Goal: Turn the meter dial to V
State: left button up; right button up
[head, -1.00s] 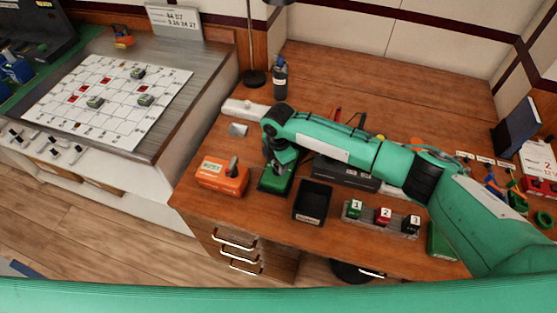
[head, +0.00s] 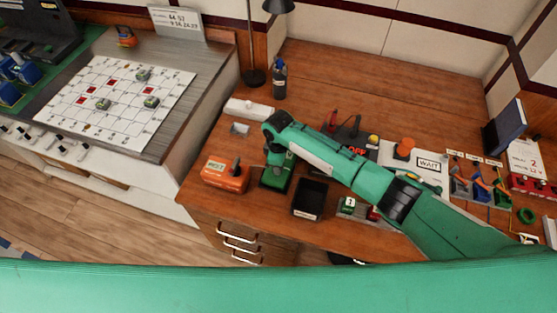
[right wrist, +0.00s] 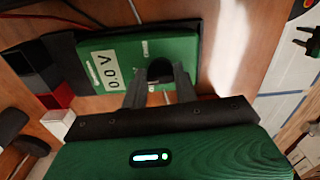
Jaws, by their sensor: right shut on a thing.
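The green meter (head: 273,183) lies on the wooden desk, and my right gripper (head: 279,164) is over its upper part in the head view. In the right wrist view the meter (right wrist: 180,50) shows a pale display (right wrist: 97,71) reading 0.0 V. Its round black dial (right wrist: 160,68) sits between the two fingers of my right gripper (right wrist: 159,84), which is shut on it. The marks around the dial are too small to read, and the fingers hide part of it. My left gripper is not in view.
An orange box (head: 224,174) stands left of the meter and an open black bin (head: 310,198) stands right. A dark bottle (head: 279,79) and a lamp (head: 255,76) stand behind.

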jog(key=shift+m, duration=0.4)
jog(key=o, duration=1)
jog(key=shift+c, duration=0.2)
jog(key=shift+r, duration=0.15)
notch_tip(320, 180, up, 14)
jog(key=b, duration=0.2)
jog(key=shift+f, duration=0.2)
